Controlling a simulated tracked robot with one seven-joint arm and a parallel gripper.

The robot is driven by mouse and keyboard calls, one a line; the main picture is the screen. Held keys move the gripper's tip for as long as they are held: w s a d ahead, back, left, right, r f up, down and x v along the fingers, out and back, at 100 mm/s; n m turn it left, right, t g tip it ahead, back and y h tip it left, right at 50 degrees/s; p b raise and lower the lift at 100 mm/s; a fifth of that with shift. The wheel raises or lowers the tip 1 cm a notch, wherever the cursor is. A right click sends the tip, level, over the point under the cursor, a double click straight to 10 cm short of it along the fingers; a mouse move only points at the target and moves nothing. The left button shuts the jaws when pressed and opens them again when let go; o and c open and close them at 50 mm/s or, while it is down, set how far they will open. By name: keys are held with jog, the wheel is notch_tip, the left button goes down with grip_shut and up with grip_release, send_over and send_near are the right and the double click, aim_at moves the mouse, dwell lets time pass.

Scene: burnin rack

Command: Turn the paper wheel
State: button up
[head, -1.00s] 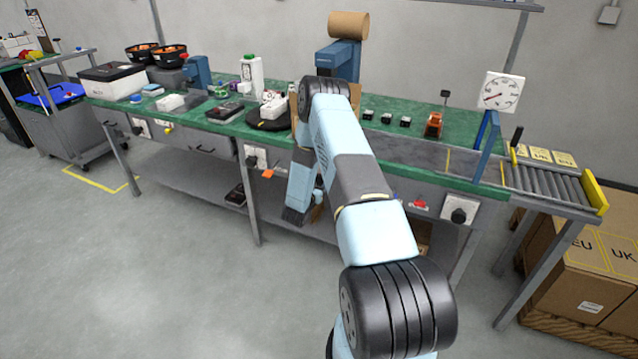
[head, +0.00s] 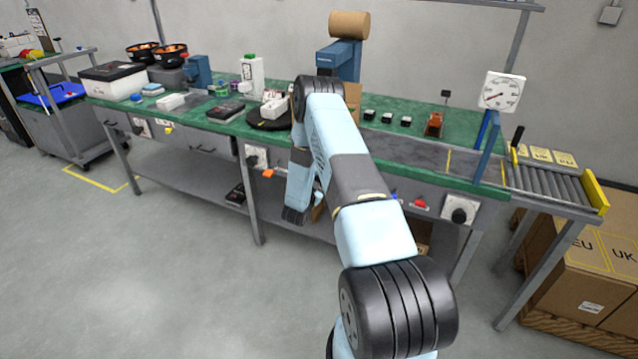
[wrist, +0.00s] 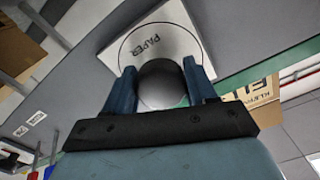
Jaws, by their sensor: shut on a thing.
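The paper wheel (wrist: 161,84) is a round, dark grey knob in the wrist view. It sits on a white plate (wrist: 185,35) marked PAPER, with a thin dark circle around the knob. My gripper (wrist: 159,70) has one blue finger on each side of the knob and is shut on it. The knob hides part of the plate, and any pointer mark on it is not clear. In the head view, my arm hides the paper wheel and the gripper's fingers.
The green bench (head: 222,127) carries boxes, tools and small parts. Other white plates with black knobs, one at left (head: 256,156) and one at right (head: 460,210), sit on its front. A roller conveyor (head: 553,185) and cartons (head: 585,250) stand right. The floor in front is clear.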

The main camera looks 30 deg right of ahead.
jog(key=shift+d, duration=0.1)
jog(key=o, duration=1)
jog(key=v, duration=1.4)
